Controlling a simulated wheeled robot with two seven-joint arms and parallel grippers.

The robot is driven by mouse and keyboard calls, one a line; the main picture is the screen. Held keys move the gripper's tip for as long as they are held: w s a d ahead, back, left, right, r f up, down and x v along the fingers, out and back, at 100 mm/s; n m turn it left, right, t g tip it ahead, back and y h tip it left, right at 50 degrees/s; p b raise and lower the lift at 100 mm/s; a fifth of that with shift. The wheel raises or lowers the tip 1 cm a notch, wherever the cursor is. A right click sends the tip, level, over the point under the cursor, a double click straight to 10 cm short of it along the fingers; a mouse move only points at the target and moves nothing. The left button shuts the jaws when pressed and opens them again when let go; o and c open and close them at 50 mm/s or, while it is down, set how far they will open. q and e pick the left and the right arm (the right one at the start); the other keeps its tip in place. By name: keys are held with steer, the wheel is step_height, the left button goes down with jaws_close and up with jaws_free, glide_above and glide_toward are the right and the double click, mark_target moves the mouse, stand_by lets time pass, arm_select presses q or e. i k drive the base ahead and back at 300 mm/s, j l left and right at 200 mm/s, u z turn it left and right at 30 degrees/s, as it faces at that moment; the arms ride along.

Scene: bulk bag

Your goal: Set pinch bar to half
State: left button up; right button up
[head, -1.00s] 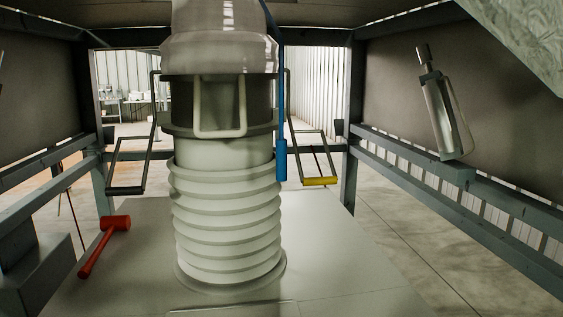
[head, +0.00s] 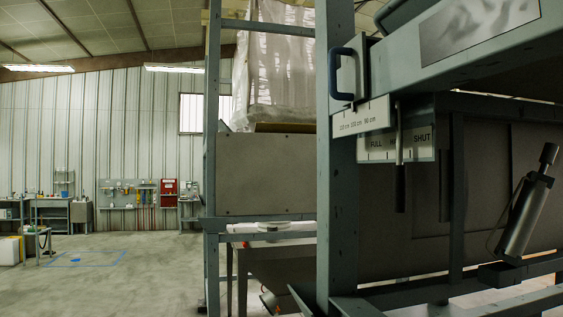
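A white scale plate (head: 420,143) is fixed under the frame's top beam, right of the thick post. It reads FULL at left and SHUT at right, with a partly covered middle word starting HA. A vertical grey bar (head: 399,133) hangs in front of the plate's middle word and ends in a darker lower part. It looks like the pinch bar, but I cannot tell for sure. Neither of my grippers is in view.
A thick grey post (head: 337,200) stands close by, with a dark blue handle (head: 341,74) and a small label plate (head: 360,117). A grey cylinder (head: 526,218) leans at right. A wrapped bulk bag (head: 286,70) stands behind.

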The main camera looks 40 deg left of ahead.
mark_target(399, 171)
steer(key=u, duration=1)
